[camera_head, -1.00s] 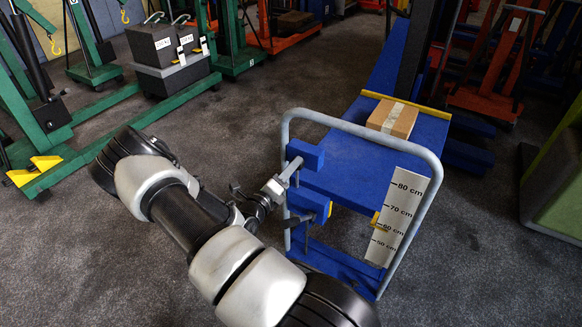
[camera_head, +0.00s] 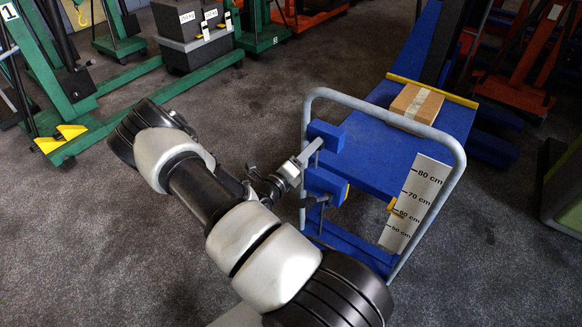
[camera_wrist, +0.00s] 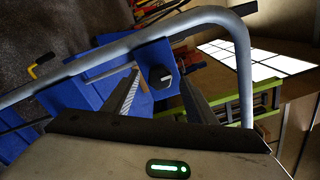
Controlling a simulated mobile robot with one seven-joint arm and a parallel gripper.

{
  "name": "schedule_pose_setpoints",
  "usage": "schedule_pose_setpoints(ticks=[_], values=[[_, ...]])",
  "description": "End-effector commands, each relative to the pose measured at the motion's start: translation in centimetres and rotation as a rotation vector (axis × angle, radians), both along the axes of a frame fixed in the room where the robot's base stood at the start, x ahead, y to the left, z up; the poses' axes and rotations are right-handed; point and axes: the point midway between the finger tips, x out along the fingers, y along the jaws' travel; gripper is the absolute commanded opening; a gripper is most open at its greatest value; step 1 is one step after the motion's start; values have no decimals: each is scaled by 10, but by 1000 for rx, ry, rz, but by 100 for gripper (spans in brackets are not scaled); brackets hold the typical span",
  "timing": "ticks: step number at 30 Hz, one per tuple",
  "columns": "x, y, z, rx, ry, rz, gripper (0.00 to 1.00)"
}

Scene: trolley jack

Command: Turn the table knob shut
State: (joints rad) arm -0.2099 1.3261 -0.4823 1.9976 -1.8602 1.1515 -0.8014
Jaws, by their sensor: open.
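My gripper (camera_wrist: 159,86) is empty. In the head view my gripper (camera_head: 296,168) is beside the handle, close to the blue blocks (camera_head: 325,134). The knob itself is not clear there. The blue lift table (camera_head: 380,150) lies behind the handle.
A cardboard box (camera_head: 416,103) lies on the table. A height scale (camera_head: 415,203) in cm stands at the table's near right side. The grey handle (camera_head: 385,111) arches around my gripper's working area. Green lifts (camera_head: 60,100) stand at the left, with open floor between.

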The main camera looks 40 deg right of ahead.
Motion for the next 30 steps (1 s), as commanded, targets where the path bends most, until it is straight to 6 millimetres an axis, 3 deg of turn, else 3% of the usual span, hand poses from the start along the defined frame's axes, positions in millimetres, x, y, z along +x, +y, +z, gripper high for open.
schedule_pose_setpoints(ticks=[12, 18, 24, 30], values=[[-26, 96, 1, 1, 1, 5, 52], [-38, 134, 1, 2, 2, 5, 52], [-44, 151, 0, 0, 2, 1, 52], [-45, 154, 0, -1, 2, 0, 52]])
